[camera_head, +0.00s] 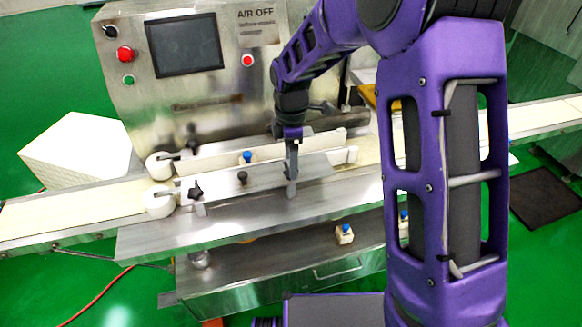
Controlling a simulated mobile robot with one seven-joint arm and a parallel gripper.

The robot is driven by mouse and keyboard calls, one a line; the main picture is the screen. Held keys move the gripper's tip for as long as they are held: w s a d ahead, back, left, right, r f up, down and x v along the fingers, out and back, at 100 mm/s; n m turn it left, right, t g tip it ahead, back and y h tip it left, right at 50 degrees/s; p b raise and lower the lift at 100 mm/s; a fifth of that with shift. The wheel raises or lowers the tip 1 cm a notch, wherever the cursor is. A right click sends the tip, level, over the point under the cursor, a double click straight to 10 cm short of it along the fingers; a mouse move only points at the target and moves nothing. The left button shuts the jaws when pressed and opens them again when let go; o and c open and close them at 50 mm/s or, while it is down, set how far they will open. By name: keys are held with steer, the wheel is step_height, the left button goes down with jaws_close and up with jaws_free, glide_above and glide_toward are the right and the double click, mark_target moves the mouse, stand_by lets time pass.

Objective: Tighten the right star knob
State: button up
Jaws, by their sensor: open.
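A black star knob (195,193) sits at the left end of the front guide rail (225,187) over the conveyor. I cannot tell for certain which is the right star knob; one may be hidden behind my gripper. My gripper (291,188) points down at the right part of the front rail. It looks empty, and its jaws are small and seen nearly edge-on. I cannot tell whether it touches the rail.
The steel machine body with a dark screen (185,46) and red buttons stands behind. A blue-topped white part (247,158) sits between the rails; another (344,233) is on the lower shelf (270,265). White rollers (159,199) are at left. My purple arm blocks the right side.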

steer(key=shift+f, duration=1.2)
jaws_close()
